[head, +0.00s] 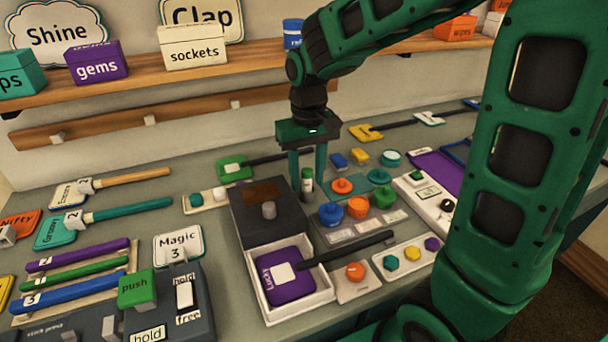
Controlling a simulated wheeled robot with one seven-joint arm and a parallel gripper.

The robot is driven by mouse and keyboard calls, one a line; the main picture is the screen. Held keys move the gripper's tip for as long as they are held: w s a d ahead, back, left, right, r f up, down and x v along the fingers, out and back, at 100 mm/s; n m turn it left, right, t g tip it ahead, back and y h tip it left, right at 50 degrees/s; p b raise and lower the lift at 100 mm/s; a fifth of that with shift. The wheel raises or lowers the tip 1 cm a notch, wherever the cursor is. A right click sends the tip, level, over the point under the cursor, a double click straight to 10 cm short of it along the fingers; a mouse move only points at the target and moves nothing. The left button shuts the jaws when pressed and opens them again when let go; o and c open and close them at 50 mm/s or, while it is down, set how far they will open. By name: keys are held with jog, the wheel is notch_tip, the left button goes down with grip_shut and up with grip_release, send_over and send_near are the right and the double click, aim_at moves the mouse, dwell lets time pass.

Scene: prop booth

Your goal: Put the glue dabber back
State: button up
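A dark box (255,220) with a grey knob has an open white tray (320,297) in front, holding a purple sign with a black handle. Colored knobs (357,207) crowd the right. A shelf (130,92) runs behind. Handled signs and a green push button (137,287) lie left.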

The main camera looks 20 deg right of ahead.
notch_tip(320, 180, up, 12)
jog(key=s+d+f+m, duration=0.2)
jog(key=s+d+f, duration=0.1)
jog(key=s+d, duration=0.2)
jog(key=s+d+f+m, duration=0.2)
jog(key=s+d, duration=0.4)
jog(key=s, duration=0.4)
jog(key=s+d+f+m, duration=0.2)
jog(key=s+d+f, duration=0.3)
jog(key=s, duration=0.3)
jog(key=shift+s+d, duration=0.2)
jog(key=shift+d, duration=0.35)
